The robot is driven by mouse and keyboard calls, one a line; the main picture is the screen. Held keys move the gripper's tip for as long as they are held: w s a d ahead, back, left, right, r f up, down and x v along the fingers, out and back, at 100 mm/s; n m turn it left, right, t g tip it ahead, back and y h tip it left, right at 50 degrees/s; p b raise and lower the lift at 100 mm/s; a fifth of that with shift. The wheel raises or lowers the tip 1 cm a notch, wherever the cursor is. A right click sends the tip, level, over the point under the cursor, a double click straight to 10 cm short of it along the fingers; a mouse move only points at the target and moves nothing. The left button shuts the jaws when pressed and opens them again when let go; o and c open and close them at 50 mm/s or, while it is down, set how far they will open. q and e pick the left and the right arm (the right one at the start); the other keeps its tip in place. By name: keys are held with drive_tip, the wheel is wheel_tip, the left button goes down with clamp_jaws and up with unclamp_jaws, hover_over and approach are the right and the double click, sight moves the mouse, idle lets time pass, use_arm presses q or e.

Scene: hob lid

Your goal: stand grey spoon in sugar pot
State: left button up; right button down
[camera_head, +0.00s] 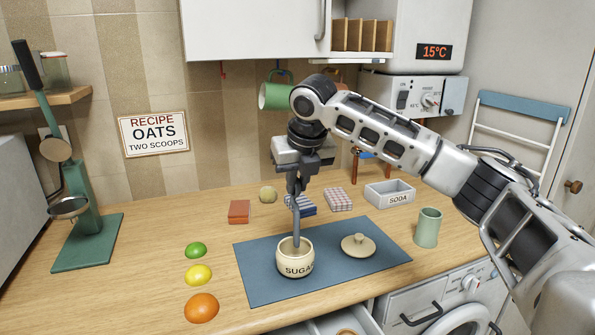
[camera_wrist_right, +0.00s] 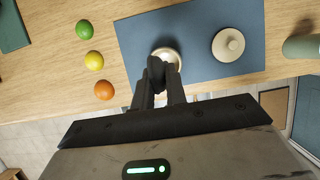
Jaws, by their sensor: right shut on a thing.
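The cream sugar pot (camera_head: 295,262) stands upright and open on the blue mat (camera_head: 262,283). Its round lid (camera_head: 358,246) lies on the mat to the right of it, and also shows in the right wrist view (camera_wrist_right: 228,45). My right gripper (camera_head: 294,188) is above the pot, shut on the grey spoon (camera_head: 296,222). The spoon hangs upright with its lower end inside the pot's mouth; that end is hidden by the pot's wall. In the right wrist view my fingers (camera_wrist_right: 158,75) cover most of the pot (camera_wrist_right: 172,56). My left gripper is not in view.
A green lime (camera_head: 196,250), a lemon (camera_head: 198,275) and an orange (camera_head: 202,308) lie left of the mat. A green stand (camera_head: 85,225) is at far left.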

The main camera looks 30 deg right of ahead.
drive_tip(key=shift+f, duration=1.9)
drive_tip(key=c, duration=1.3)
unclamp_jaws()
drive_tip(key=shift+c, duration=0.2)
drive_tip(key=v, duration=1.6)
drive_tip(key=shift+b, duration=0.4)
drive_tip(key=shift+s+f, duration=0.15)
